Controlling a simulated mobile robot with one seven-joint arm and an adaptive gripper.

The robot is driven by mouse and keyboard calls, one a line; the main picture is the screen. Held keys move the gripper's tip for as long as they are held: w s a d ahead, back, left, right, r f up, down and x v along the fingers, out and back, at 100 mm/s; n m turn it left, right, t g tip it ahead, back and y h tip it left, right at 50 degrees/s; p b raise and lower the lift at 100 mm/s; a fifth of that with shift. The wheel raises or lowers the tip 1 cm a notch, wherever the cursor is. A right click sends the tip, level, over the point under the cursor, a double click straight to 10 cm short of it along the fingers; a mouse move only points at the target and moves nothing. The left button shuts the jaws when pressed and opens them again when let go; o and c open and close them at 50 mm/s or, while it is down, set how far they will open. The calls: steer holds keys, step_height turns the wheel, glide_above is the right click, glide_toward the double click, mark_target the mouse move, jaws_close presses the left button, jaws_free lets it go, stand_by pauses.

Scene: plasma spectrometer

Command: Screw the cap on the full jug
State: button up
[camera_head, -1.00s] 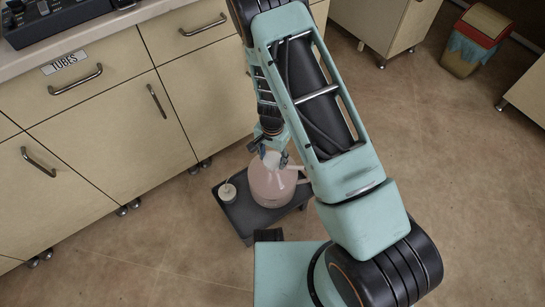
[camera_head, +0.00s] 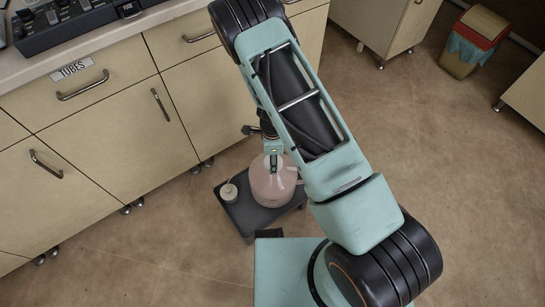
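The jug (camera_head: 268,190) is a pinkish, rounded vessel with a pale handle on its right, standing upright on a low dark stand (camera_head: 247,218). My gripper (camera_head: 273,168) points down at the top of the jug, seen nearly edge-on. It covers the jug's mouth, so I cannot tell whether its fingers are open or shut. I cannot make out a cap in it or on the jug now. A small whitish round item (camera_head: 228,193) with a knob on top sits on the stand, left of the jug.
Beige cabinets (camera_head: 110,130) with handles, one drawer labelled TUBES, stand behind and left of the stand. Dark equipment (camera_head: 75,28) sits on the counter. A red-topped bin (camera_head: 474,42) is at the upper right. The floor on the right is clear.

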steer(key=shift+s+d+m+p, duration=0.1)
steer(key=shift+m+p, duration=0.1)
steer(key=shift+m, duration=0.45)
steer(key=shift+s+m+p, duration=0.1)
steer(key=shift+m+p, duration=0.05)
steer(key=shift+m, duration=0.5)
steer(key=shift+f, duration=0.1)
steer(key=o, duration=0.9)
steer(key=shift+c, duration=0.2)
steer(key=shift+w, duration=0.1)
